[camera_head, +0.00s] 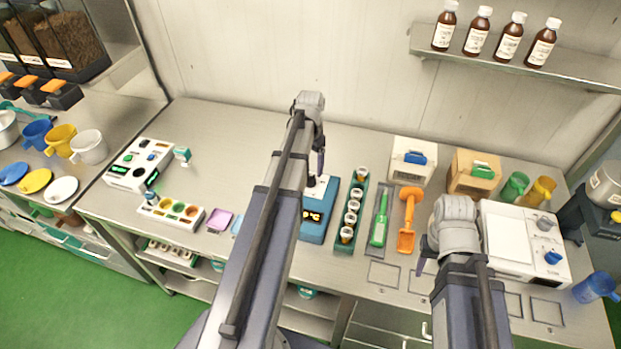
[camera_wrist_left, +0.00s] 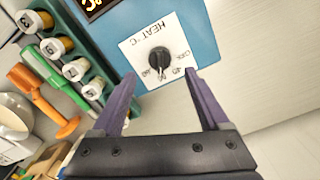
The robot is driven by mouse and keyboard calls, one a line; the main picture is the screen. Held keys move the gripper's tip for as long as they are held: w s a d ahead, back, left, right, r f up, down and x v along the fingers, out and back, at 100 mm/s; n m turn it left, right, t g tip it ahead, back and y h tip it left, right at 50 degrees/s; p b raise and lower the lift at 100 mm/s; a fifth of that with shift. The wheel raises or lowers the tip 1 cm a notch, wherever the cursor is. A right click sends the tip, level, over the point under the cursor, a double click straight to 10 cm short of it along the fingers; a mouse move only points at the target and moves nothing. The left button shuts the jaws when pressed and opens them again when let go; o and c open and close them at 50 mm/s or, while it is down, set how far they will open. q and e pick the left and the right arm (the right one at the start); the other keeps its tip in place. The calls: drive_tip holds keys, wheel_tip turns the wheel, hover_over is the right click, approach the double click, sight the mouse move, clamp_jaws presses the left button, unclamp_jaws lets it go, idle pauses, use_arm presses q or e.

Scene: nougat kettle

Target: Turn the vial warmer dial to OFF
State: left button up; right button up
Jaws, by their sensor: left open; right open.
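The vial warmer (camera_head: 313,222) is a blue box with a lit yellow display, standing near the middle of the counter. Its black dial (camera_wrist_left: 159,60) sits on a white panel (camera_wrist_left: 185,37) marked HEAT °C; the small marks around it are hard to read. My left gripper (camera_head: 317,172) is open above the panel. In the left wrist view the purple fingers of my left gripper (camera_wrist_left: 161,80) are spread wide, their tips just short of the dial and to either side of it. My right gripper (camera_head: 428,262) is empty and open over the counter at the right.
A teal rack (camera_head: 347,247) of vials stands close beside the warmer. A green tool (camera_head: 380,218) and an orange scoop (camera_head: 408,225) lie to its right. A white machine (camera_head: 510,245) is near my right gripper. Bare counter lies behind the warmer.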

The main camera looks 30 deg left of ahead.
sight(311, 177)
use_arm(q)
wheel_tip(311, 177, down, 6)
drive_tip(key=b, duration=0.4)
drive_tip(key=shift+r, duration=0.25)
drive_tip(key=shift+r, duration=0.1)
clamp_jaws()
